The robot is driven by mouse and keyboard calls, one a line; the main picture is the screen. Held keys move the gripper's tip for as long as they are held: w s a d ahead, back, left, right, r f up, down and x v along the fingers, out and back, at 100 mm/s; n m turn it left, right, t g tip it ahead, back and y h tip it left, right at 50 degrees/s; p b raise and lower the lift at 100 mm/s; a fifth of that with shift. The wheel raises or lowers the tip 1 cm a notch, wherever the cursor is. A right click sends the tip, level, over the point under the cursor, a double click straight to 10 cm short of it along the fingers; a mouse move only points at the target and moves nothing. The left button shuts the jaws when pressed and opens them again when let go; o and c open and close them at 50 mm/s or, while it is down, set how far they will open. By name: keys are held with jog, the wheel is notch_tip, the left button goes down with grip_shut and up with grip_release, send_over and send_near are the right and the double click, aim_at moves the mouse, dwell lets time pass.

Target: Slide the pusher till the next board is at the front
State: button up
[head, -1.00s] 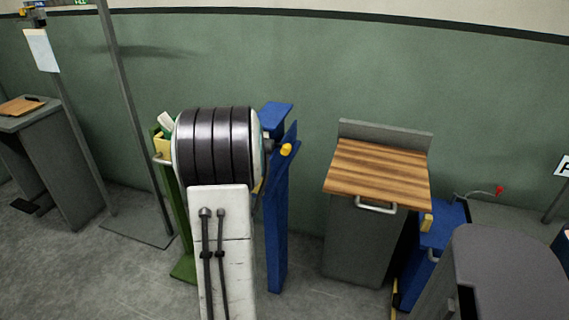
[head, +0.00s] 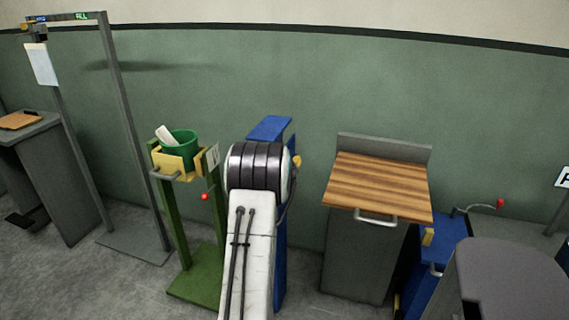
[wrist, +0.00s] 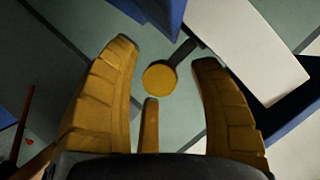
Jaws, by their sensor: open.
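A round yellow knob (wrist: 159,77) on a dark stem shows in the wrist view, ahead of and between my open fingers (wrist: 168,80), which do not appear to touch it. It looks like the pusher's handle. A white flat panel (wrist: 245,45), perhaps a board, lies at its upper right, beside blue parts (wrist: 153,12). In the head view the tall blue stand (head: 270,127) is mostly hidden behind my arm. The yellow knob (head: 297,161) shows at its right side. My gripper is hidden there by my arm. I cannot tell which board is at the front.
A green stand (head: 195,272) with a yellow holder and green pot (head: 181,145) stands close left of my arm. A wood-topped cabinet (head: 377,185) stands to the right. A grey frame (head: 119,120) and a grey desk (head: 45,125) are farther left. Green wall lies behind.

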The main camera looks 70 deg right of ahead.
jog(key=shift+w+d+f, duration=0.1)
jog(key=shift+d, duration=0.25)
jog(key=shift+o, duration=0.2)
grip_shut()
jog(key=shift+f, duration=0.1)
